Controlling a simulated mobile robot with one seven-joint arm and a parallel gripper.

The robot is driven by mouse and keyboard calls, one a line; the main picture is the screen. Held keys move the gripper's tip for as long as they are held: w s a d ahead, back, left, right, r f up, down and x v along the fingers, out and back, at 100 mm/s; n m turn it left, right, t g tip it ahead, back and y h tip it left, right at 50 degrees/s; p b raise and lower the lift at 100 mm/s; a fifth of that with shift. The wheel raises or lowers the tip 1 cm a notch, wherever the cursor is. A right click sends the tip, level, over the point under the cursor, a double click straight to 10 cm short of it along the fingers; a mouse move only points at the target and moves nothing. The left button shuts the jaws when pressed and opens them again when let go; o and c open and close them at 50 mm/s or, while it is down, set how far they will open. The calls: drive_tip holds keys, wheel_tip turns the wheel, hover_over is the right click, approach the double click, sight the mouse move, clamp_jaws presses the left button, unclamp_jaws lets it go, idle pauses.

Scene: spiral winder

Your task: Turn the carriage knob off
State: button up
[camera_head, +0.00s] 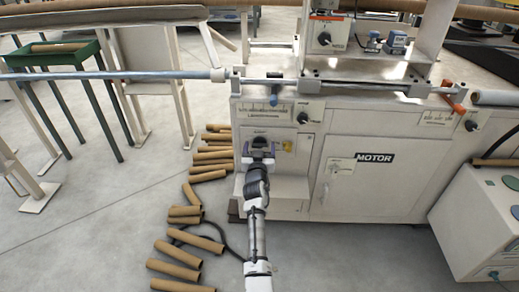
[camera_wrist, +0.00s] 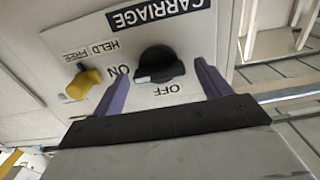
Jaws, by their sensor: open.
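The carriage knob (camera_wrist: 160,65) is a black rotary knob on a pale panel in the wrist view. The CARRIAGE label (camera_wrist: 160,12) is beside it, with ON and OFF labels on either side. A white mark shows at the end of the knob nearer my gripper, between ON and OFF. My gripper (camera_wrist: 160,88) is open, with one purple finger on each side of the knob, apart from it as far as I can tell. In the head view my gripper (camera_head: 261,150) is at the machine's front panel and hides most of the knob.
A yellow knob (camera_wrist: 84,82) with HELD and FREE labels is close to my left finger. The cabinet marked MOTOR (camera_head: 370,180) stands right of my arm. Several cardboard tubes (camera_head: 190,250) lie on the floor to the left. A horizontal bar (camera_head: 130,75) runs above.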

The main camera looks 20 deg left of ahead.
drive_tip(key=shift+c, duration=0.3)
drive_tip(key=c, duration=0.9)
drive_tip(key=shift+n, duration=0.3)
drive_tip(key=n, duration=0.3)
drive_tip(key=shift+n+b, duration=0.3)
drive_tip(key=shift+b, duration=0.1)
drive_tip(key=n, duration=0.4)
drive_tip(key=shift+a+n, duration=0.15)
drive_tip(key=shift+n, duration=0.15)
drive_tip(key=n, duration=0.4)
drive_tip(key=shift+f+p, duration=0.1)
drive_tip(key=shift+p, duration=0.25)
drive_tip(key=n, duration=0.5)
drive_tip(key=shift+a+f+p, duration=0.1)
drive_tip(key=shift+p, duration=0.3)
